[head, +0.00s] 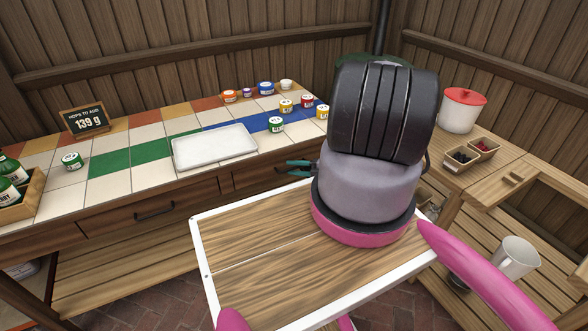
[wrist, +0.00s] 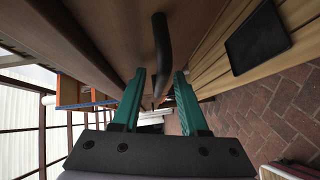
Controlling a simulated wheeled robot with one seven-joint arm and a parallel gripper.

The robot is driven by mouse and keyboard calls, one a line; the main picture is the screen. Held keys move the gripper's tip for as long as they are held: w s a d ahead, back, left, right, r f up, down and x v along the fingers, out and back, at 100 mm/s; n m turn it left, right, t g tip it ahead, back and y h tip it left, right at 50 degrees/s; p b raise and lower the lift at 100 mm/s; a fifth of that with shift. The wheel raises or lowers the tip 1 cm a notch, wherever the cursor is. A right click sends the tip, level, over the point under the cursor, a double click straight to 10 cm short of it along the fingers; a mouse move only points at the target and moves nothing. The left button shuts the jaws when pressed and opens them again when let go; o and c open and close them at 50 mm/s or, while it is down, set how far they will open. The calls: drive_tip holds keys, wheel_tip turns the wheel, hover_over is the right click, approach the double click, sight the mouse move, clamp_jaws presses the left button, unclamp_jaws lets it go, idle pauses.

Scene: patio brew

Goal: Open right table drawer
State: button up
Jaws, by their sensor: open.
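The tiled table (head: 110,195) has two wooden drawers in its front. The right drawer (head: 246,180) looks flush with the table front; its right part is hidden behind my arm. My gripper (head: 292,168) is in front of it, its teal fingers pointing at the drawer. In the wrist view, the dark curved drawer handle (wrist: 161,45) runs between the open teal fingers (wrist: 160,74), with gaps visible on either side. I cannot tell whether either finger touches it. The left drawer (head: 120,219), with its dark handle (head: 155,212), looks shut.
A white tray (head: 214,147), several small labelled jars (head: 277,125) and a hops sign (head: 86,118) stand on the table. Green bottles in a wooden crate (head: 30,198) are at its left end. A side counter at right holds a red-lidded pot (head: 461,110). Brick floor (head: 150,297) lies below.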

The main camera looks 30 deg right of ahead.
drive_tip(key=shift+c, duration=0.3)
clamp_jaws()
idle(1.1)
